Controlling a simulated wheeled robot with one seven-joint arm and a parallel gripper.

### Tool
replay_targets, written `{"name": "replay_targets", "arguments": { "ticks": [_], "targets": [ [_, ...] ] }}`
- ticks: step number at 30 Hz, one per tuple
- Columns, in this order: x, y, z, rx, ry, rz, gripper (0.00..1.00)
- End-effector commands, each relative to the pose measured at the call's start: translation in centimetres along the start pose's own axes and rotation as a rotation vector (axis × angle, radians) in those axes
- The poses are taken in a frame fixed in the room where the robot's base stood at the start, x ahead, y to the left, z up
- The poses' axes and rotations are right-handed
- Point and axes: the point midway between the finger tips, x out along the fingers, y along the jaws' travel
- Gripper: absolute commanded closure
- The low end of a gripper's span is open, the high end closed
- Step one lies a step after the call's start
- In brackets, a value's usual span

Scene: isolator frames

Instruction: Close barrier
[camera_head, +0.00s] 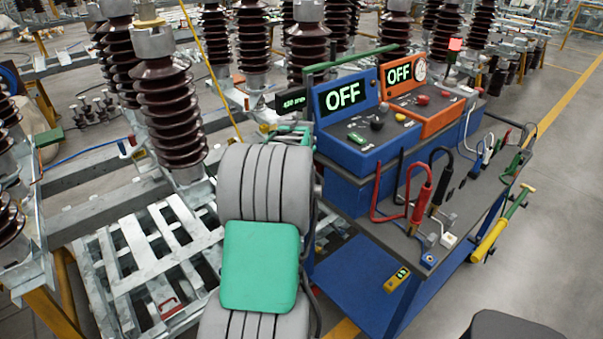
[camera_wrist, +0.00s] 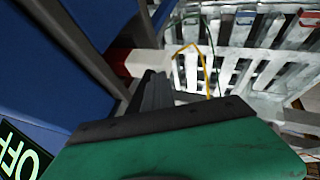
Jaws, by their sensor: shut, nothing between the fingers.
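I cannot tell for sure which part is the barrier. A thin yellow pole or line (camera_head: 208,75) slants down behind my arm among the insulators. A bent thin yellow line (camera_wrist: 204,68) shows in the wrist view, right of my fingers; I cannot tell if it is the same thing. My gripper (camera_wrist: 155,78) has its dark fingers together and empty in the wrist view, pointing toward a pale metal beam (camera_wrist: 190,62). A red block (camera_wrist: 122,62) lies on the beam line just left of the fingertips. In the head view my arm hides the gripper.
A blue console (camera_head: 345,150) and an orange console (camera_head: 430,120), both reading OFF, stand on a blue cart (camera_head: 350,275) close right of my arm. Brown insulators (camera_head: 170,105) and metal frames (camera_head: 150,255) fill the left and back.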

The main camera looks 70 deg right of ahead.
Motion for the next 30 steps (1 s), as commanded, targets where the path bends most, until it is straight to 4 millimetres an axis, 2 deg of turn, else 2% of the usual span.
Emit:
{"name": "replay_targets", "arguments": {
  "ticks": [14,17,20,21,27,30],
  "targets": [
    [-0.2,0.6,0.0,0.006,0.003,0.015,1.00],
    [-0.7,-0.3,0.1,0.005,0.004,0.015,1.00],
    [-1.6,-2.5,0.2,0.000,0.006,0.009,1.00],
    [-2.1,-3.4,0.3,-0.001,0.007,0.008,1.00],
    [-8.0,-3.3,0.2,0.000,0.007,0.008,1.00],
    [-10.1,-3.5,0.2,-0.002,0.006,0.005,1.00]
  ]
}}
